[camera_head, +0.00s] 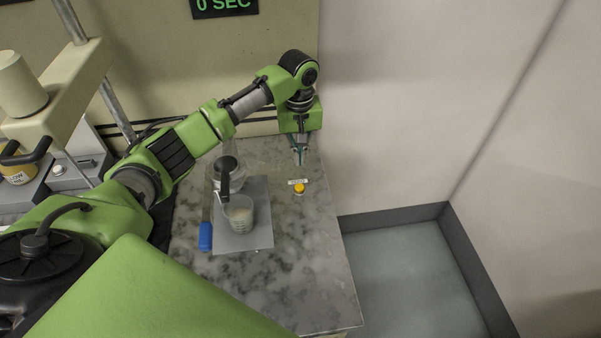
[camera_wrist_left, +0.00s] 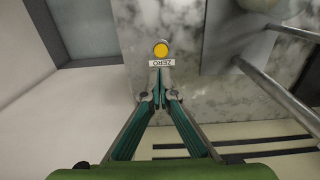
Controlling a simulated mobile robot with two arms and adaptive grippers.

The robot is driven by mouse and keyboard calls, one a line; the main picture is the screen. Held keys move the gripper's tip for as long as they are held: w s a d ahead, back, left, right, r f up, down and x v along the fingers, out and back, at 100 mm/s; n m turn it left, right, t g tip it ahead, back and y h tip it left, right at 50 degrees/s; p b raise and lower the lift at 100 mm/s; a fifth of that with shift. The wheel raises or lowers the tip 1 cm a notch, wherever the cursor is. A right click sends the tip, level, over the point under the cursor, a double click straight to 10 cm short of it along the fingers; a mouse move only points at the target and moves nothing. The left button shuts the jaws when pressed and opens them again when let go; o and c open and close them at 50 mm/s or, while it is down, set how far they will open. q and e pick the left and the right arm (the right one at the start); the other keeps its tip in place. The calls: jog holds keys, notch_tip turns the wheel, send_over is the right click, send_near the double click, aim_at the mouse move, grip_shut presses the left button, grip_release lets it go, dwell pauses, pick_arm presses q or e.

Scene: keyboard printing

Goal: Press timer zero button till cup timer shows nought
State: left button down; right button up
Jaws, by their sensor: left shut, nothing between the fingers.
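The yellow zero button (camera_head: 299,189) sits on the grey marble counter, with a small white label behind it; the label reads ZERO in the left wrist view, where the button (camera_wrist_left: 161,49) also shows. My left gripper (camera_head: 301,161) is shut and empty, pointing down just behind the label. In the left wrist view its fingertips (camera_wrist_left: 161,72) are close to the label; I cannot tell how high they are above the counter. A black display (camera_head: 224,6) on the back wall reads 0 SEC in green. A clear cup (camera_head: 239,214) with pale contents stands on a grey plate. My right gripper is not in view.
The grey plate (camera_head: 258,240) lies left of the button, with a glass vessel (camera_head: 225,176) at its back and a blue block (camera_head: 205,237) at its left edge. The counter's front is clear. Its right edge drops to the floor.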

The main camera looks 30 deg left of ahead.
pick_arm(q)
notch_tip(320, 180, up, 3)
dwell(0.3)
jog(key=shift+f, duration=0.1)
dwell(0.6)
